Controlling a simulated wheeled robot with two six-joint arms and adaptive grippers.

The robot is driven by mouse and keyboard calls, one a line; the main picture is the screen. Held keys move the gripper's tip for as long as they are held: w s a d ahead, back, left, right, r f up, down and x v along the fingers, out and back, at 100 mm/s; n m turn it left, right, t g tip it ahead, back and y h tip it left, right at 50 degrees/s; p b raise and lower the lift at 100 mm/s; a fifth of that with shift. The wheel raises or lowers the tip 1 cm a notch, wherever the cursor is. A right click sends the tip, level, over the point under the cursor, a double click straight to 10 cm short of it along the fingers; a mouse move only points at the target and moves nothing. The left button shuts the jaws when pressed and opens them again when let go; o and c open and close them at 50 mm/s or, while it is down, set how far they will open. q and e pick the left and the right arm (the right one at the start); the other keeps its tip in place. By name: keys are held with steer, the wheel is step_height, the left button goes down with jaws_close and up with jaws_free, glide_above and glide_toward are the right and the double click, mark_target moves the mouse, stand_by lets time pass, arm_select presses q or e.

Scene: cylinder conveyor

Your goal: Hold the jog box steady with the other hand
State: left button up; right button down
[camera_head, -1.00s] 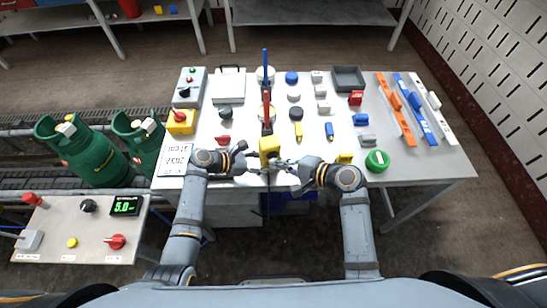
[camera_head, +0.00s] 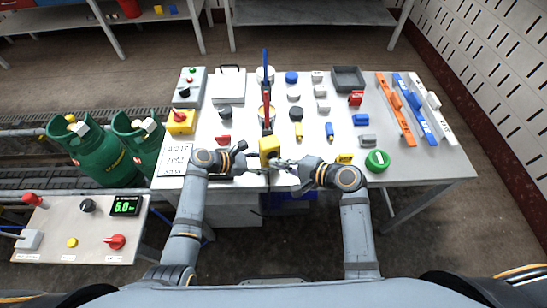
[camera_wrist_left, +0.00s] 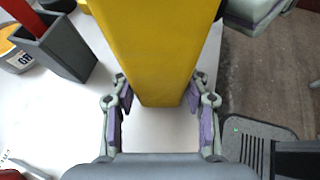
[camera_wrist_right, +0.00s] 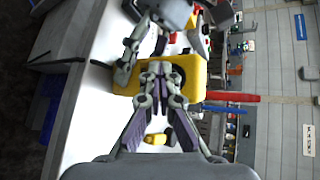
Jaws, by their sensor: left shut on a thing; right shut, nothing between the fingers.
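The yellow jog box (camera_head: 269,146) is at the front edge of the table, between my two hands. In the left wrist view the yellow box (camera_wrist_left: 160,50) stands between the fingers of my left gripper (camera_wrist_left: 161,95), which is shut on it. My right gripper (camera_head: 284,163) is just right of the box in the head view. In the right wrist view its fingers (camera_wrist_right: 160,72) are together and empty, in front of the box's face (camera_wrist_right: 198,76) with a dark round part. Whether they touch the face I cannot tell.
The white table (camera_head: 430,163) holds small parts, a grey tray (camera_head: 348,72), orange and blue bars and a green round item (camera_head: 377,160). Green gas cylinders (camera_head: 105,155) stand on a conveyor at left. A panel with a green display (camera_head: 125,206) is at front left.

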steer(key=shift+s, duration=0.1)
steer(key=shift+s+d, duration=0.25)
steer(key=shift+s, duration=0.45)
steer(key=shift+s+d, duration=0.25)
steer(key=shift+s, duration=0.55)
steer(key=shift+s+d, duration=0.2)
steer(key=shift+s, duration=0.6)
steer(key=shift+s+d, duration=0.25)
steer(key=shift+s, duration=0.55)
stand_by(0.5)
steer(key=s, duration=0.2)
steer(key=s+d, duration=0.1)
steer(key=shift+s+d, duration=0.1)
steer(key=shift+s, duration=0.25)
steer(key=shift+w, duration=0.15)
